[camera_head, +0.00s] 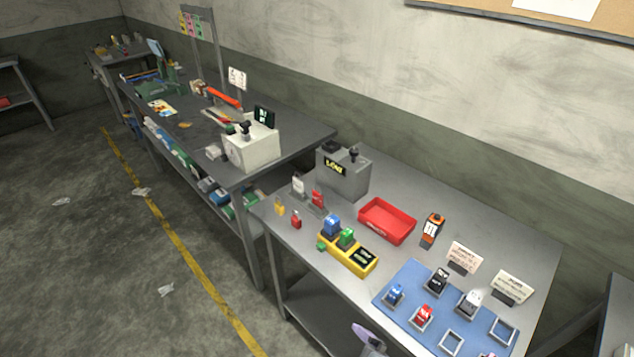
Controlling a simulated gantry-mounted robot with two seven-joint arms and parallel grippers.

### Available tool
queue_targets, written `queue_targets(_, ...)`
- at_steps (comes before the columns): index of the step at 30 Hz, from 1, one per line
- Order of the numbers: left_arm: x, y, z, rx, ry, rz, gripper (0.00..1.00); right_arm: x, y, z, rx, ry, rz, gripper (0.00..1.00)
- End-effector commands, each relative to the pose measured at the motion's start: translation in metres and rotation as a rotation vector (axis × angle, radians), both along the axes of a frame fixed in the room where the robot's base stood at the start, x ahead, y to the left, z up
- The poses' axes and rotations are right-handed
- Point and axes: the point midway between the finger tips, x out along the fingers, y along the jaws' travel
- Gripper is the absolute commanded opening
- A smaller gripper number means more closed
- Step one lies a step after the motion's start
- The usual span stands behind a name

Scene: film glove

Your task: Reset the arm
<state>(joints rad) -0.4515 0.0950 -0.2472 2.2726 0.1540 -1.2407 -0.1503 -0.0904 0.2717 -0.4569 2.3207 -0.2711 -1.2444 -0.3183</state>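Neither of my grippers can be made out in the head view. A small purple and grey piece shows at the bottom edge, in front of the near workbench (490,228). A pink bit shows at the bottom edge by the blue mat (388,300). Both may be parts of my arms, but I cannot tell. No fingertips show, and whether anything is held is hidden.
The mat bears several square frames, some holding small film items. A red tray (387,222), a yellow holder (346,253), a grey box machine (343,175) and an orange-black item (432,229) stand behind. A second workbench (300,128) adjoins.

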Motion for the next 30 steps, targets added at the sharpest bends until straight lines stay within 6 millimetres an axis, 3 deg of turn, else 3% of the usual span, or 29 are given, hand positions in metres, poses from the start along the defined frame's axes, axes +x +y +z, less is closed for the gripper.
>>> queue_targets(3, -0.026, 0.016, 0.007, 0.011, 0.081, 0.023, 0.00, -0.033, -0.050, -0.034, 0.103, 0.210, -0.281, 1.00)
queue_targets(6, -0.043, 0.026, 0.012, 0.024, 0.135, 0.040, 0.00, -0.061, -0.084, -0.054, 0.156, 0.342, -0.474, 1.00)
queue_targets(15, -0.084, 0.051, 0.027, 0.069, 0.255, 0.083, 0.00, -0.149, -0.156, -0.095, 0.235, 0.632, -0.935, 1.00)
queue_targets(17, -0.082, 0.049, 0.051, 0.066, 0.252, 0.082, 0.00, -0.143, -0.154, -0.068, 0.237, 0.619, -0.921, 1.00)
queue_targets(26, -0.081, 0.049, 0.119, 0.065, 0.251, 0.081, 0.00, -0.142, -0.153, 0.001, 0.235, 0.616, -0.912, 1.00)
queue_targets(30, -0.081, 0.049, 0.169, 0.065, 0.250, 0.081, 0.00, -0.142, -0.153, 0.050, 0.234, 0.615, -0.911, 1.00)
